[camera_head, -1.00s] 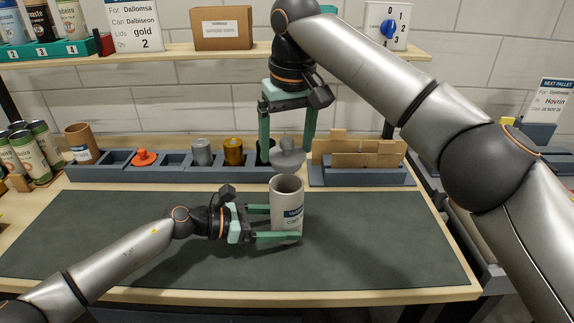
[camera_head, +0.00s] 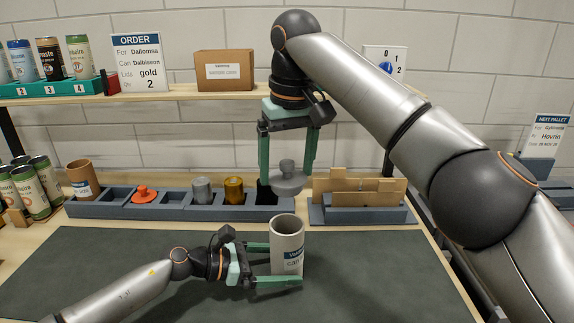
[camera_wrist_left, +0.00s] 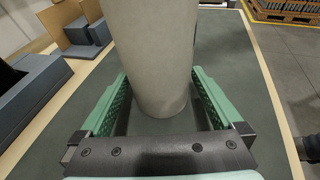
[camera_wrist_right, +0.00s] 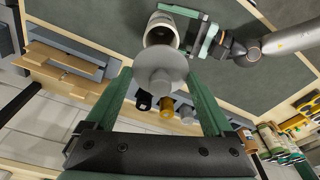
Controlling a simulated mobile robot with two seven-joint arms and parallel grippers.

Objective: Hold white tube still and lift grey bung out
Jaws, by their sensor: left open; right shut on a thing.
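The white tube (camera_head: 287,243) stands upright on the dark mat, its open top empty as far as I can see. My left gripper (camera_head: 272,264) has its fingers on either side of the tube; they are open, with gaps beside it in the left wrist view (camera_wrist_left: 160,110). The grey bung (camera_head: 287,180) is a disc with a knob, held above and behind the tube, clear of it. My right gripper (camera_head: 287,170) points down and is shut on the bung. The bung also shows between the fingers in the right wrist view (camera_wrist_right: 160,72).
The mat (camera_head: 130,265) is clear around the tube.

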